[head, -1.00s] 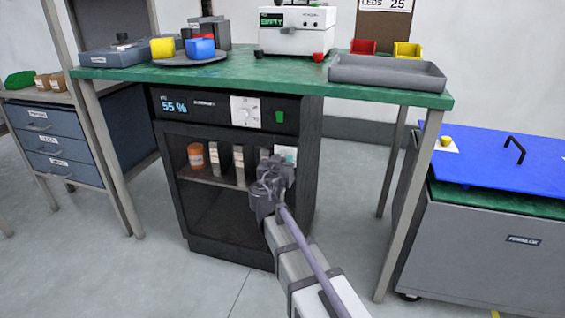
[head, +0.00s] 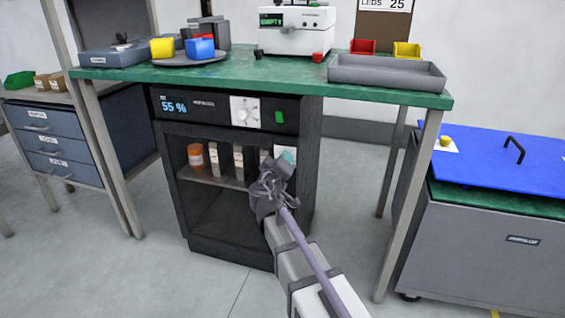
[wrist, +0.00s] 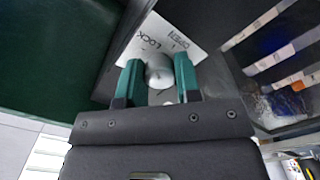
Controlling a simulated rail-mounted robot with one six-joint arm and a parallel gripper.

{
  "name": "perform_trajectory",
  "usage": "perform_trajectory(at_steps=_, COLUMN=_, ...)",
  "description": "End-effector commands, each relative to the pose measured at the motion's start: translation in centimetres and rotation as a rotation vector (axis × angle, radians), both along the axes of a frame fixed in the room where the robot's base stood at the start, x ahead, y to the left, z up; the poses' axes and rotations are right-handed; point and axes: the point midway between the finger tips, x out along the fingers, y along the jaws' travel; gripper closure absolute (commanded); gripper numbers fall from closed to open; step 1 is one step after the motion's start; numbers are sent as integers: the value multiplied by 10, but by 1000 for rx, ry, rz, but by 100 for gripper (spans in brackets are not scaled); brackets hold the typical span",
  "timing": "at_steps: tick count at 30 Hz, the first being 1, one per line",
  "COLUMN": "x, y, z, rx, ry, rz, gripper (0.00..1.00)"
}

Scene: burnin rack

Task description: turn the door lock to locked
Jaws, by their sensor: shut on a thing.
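The dark dry cabinet stands under the green-topped bench; its door (head: 222,217) looks closed in the head view. A white lock plate (head: 287,153) is at the door's upper right. In the wrist view the plate (wrist: 163,40) reads LOCK and OPEN, and a round silver knob (wrist: 159,71) sits on it. My gripper (wrist: 159,78) has its two green fingers on either side of the knob, shut on it. In the head view my gripper (head: 271,187) is in front of the door's right side and partly hides it. The knob's pointer direction is not clear.
Several containers stand on the shelf behind the door, among them an orange jar (head: 196,156). The cabinet's front panel (head: 178,107) reads 55 %. A bench leg (head: 413,205) and a grey chest with a blue lid (head: 500,158) stand to the right. Floor in front is clear.

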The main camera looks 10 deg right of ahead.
Motion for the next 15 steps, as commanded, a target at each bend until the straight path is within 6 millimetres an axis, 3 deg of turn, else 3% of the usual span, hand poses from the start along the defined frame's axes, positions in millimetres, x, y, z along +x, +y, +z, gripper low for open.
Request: perform_trajectory(at_steps=15, x=0, y=0, z=1, rx=-388, ry=216, rz=0, gripper=92)
